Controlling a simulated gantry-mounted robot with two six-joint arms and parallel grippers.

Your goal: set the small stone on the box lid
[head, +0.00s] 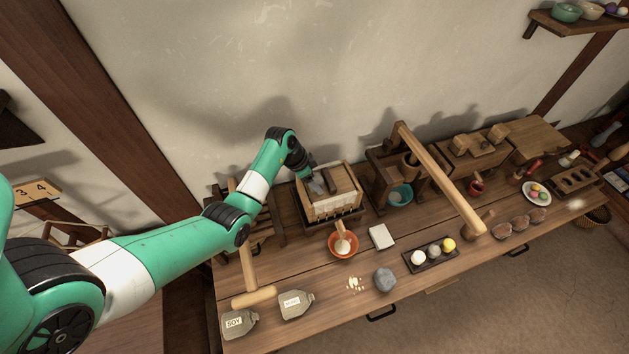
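A grey rounded stone (385,279) lies on the table near its front edge. A pale wooden box (336,206) stands on a dark base at the back left of the table, and its wooden lid (344,179) shows at the top. My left gripper (318,187) is over the left part of the box, close to the lid. Its fingertips are small and grey here, so I cannot tell whether they are open, shut or touching anything. My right gripper is not in view.
A wooden lever press (438,180) stands right of the box.

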